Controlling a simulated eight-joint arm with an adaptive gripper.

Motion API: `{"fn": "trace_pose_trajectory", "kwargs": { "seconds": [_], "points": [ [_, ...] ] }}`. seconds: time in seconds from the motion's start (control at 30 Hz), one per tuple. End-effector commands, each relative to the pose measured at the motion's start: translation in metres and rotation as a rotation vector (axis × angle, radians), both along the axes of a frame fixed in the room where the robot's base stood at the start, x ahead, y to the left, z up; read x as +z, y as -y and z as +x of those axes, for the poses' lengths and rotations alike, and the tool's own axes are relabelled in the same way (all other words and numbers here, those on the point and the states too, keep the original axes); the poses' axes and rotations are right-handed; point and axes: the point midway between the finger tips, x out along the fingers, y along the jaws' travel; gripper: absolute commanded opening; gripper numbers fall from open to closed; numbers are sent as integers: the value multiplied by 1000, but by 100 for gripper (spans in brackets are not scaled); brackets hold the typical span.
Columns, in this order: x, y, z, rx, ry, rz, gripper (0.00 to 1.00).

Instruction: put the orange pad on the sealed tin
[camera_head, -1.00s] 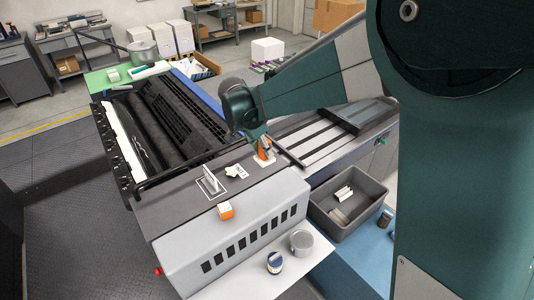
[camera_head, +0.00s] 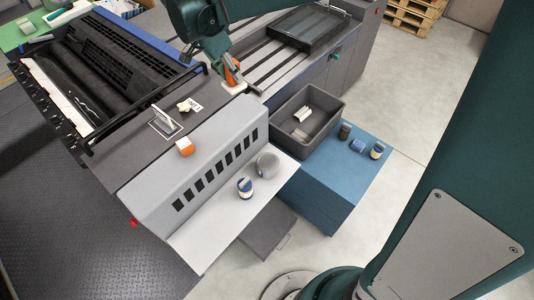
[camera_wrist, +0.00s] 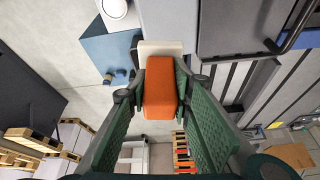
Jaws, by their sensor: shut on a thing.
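My gripper (camera_head: 230,68) is shut on the orange pad (camera_wrist: 159,88), which sits between both fingers in the wrist view. The pad (camera_head: 233,75) also shows in the head view, partly hidden by the fingers. A white block (camera_wrist: 160,47) is at the pad's far end; I cannot tell whether they are joined. On the white shelf stand a grey tin (camera_head: 267,165) and a blue-and-white tin (camera_head: 245,188). On the blue cabinet are a dark tin (camera_head: 345,130), a blue tin (camera_head: 357,146) and another blue-and-white tin (camera_head: 377,151). I cannot tell which tin is sealed.
An orange-and-white block (camera_head: 185,147) and an upright white plate (camera_head: 166,122) are on the machine's top. The front of the white shelf (camera_head: 210,235) is bare.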

Motion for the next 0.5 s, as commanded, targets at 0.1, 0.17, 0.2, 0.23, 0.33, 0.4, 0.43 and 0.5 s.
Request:
{"fn": "trace_pose_trajectory", "kwargs": {
  "seconds": [0.1,0.17,0.2,0.23,0.33,0.4,0.43,0.5],
  "points": [
    [-2,20,-20,-41,-2,-2,10],
    [-3,30,-29,-61,-4,-2,10],
    [-3,36,-36,-76,-5,-3,10],
    [-3,40,-41,-86,-5,-4,10],
    [-4,55,-56,-120,-6,-5,10],
    [-4,64,-66,-140,-9,-7,10],
    [-4,67,-70,-147,-8,-8,10],
    [-5,74,-77,-164,-10,-8,10]
  ]
}}
